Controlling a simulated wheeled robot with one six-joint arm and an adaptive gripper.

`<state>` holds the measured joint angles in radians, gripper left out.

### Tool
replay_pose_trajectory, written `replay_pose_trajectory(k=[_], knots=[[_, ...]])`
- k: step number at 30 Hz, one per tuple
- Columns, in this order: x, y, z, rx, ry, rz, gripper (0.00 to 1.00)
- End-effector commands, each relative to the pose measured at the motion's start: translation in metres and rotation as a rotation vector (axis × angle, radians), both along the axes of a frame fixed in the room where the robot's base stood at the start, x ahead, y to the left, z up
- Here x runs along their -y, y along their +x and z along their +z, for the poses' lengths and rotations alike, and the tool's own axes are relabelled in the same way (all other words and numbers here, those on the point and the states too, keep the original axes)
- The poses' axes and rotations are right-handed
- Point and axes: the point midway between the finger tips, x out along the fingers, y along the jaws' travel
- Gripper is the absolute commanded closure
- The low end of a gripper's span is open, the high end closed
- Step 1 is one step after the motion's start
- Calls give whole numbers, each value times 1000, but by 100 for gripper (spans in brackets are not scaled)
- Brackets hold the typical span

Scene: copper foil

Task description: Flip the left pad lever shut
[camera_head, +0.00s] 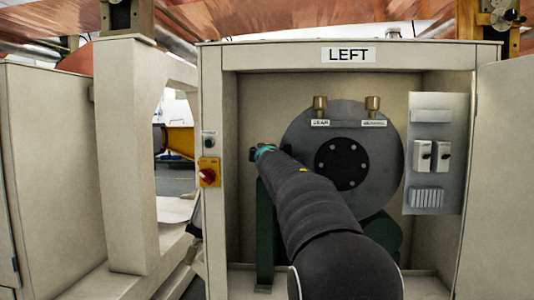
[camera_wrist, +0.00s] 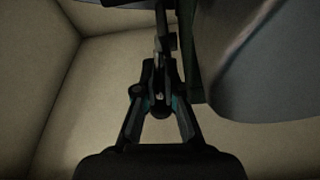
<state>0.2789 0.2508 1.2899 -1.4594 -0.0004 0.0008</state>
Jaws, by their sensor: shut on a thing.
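The cabinet labelled LEFT (camera_head: 348,55) stands open before me, with a large grey disc (camera_head: 378,165) inside. My gripper (camera_head: 258,152) is at the left edge of the disc. In the wrist view, my gripper (camera_wrist: 161,72) has its fingers closed together around a thin dark upright part, the pad lever (camera_wrist: 160,28). The lever's lower end is hidden between the fingers. In the head view my arm and gripper cover most of the lever, so its exact angle cannot be told.
Two brass fittings (camera_head: 320,106) with small labels top the disc. A red switch on a yellow plate (camera_head: 208,172) is on the left cabinet post. A grey electrical panel (camera_head: 435,155) is on the right. In the wrist view the disc's side (camera_wrist: 245,60) is close on the right.

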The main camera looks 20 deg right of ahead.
Motion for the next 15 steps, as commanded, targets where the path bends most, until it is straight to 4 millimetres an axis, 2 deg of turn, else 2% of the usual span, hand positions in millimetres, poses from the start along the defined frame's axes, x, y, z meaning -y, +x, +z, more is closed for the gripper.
replay_pose_trajectory(k=[14, 15], knots=[[-2, 0, 0, 1, 0, 7, 100], [-2, 0, 0, 1, 0, 7, 85]])
